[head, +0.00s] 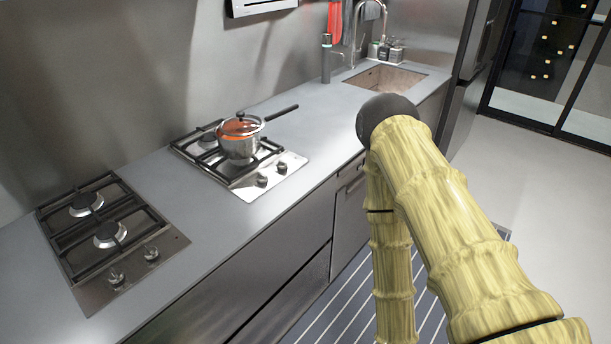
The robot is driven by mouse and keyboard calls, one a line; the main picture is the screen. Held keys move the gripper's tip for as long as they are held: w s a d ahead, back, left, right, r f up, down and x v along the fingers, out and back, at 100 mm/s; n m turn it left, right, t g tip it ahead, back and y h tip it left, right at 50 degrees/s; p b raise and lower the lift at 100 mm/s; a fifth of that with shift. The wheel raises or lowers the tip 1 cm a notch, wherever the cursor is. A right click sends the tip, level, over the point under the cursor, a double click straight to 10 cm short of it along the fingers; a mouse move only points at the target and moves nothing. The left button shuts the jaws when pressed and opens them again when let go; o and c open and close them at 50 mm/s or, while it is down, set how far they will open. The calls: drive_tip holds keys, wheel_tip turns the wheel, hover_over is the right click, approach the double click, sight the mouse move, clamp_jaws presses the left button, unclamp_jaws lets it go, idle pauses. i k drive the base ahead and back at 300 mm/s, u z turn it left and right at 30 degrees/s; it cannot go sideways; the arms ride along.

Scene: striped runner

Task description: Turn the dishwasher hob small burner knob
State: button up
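Two gas hobs are set in the grey counter in the head view. The near-left hob (93,294) has two burners under black grates, and two knobs, one left (116,277) and one right (151,254), at its front edge. The farther hob (247,192) has a steel pot on it and two knobs, one left (262,180) and one right (281,168). I cannot tell which hob is the dishwasher hob or which knob is the small burner's. My arm is bent at the right, clear of the knobs in the picture. My gripper is not in view.
The lidded pot (240,147) has a long black handle pointing right over the counter (290,122). A sink (384,78) with a tap lies at the far end. Cabinet fronts (262,283) drop below the counter edge. A striped runner (345,318) lies on the floor; open floor is at right.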

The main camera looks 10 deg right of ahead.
sight(261, 178)
drive_tip(key=u, duration=2.2)
drive_tip(key=k, duration=0.9)
drive_tip(key=z, duration=1.05)
drive_tip(key=i, duration=0.5)
drive_tip(key=u, duration=0.05)
